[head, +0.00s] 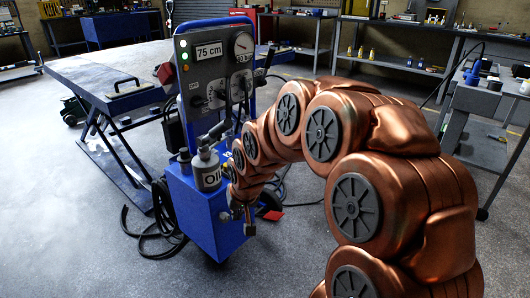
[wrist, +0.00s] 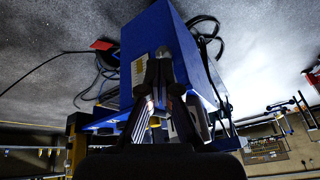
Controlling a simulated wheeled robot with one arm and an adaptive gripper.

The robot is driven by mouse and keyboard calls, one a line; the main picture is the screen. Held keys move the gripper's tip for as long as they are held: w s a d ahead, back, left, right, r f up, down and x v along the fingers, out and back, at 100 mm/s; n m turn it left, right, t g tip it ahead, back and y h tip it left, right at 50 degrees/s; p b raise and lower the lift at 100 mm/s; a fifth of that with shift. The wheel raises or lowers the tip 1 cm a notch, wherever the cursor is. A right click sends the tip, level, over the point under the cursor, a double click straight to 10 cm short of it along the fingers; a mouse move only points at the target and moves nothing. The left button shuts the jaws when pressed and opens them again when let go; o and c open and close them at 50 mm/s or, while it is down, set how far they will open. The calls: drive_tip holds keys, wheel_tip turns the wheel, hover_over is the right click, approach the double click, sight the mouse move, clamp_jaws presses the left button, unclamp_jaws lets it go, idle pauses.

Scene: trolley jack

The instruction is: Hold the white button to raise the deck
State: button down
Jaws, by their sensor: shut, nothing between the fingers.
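The blue trolley unit (head: 215,225) stands at centre-left with an upright grey control panel (head: 215,75). The panel carries a "75 cm" sign (head: 209,50), a round gauge (head: 243,45) and a small green light (head: 185,56). The deck (head: 110,72) is a wide lift table standing raised on legs at the left. My gripper (head: 243,218) is low at the box's right side. In the wrist view, my gripper (wrist: 160,62) is shut and empty, its tips over the blue box (wrist: 150,30) near a pale label.
An oil can (head: 206,170) sits on top of the box. Black hoses (head: 150,235) lie on the floor at its left. A grey cart (head: 480,110) stands at the right and workbenches line the back. The front floor is clear.

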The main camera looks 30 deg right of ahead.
drive_tip(key=s+a+n+g, duration=0.1)
drive_tip(key=s+a+g, duration=0.1)
drive_tip(key=s, duration=0.8)
drive_tip(key=s+a+r+n+g, duration=0.1)
drive_tip(key=s+a+g, duration=0.2)
drive_tip(key=s, duration=0.8)
drive_tip(key=s+a+n+g, duration=0.1)
drive_tip(key=s+a+g, duration=0.2)
drive_tip(key=s, duration=0.8)
drive_tip(key=shift+a+r, duration=0.15)
drive_tip(key=shift+r, duration=0.25)
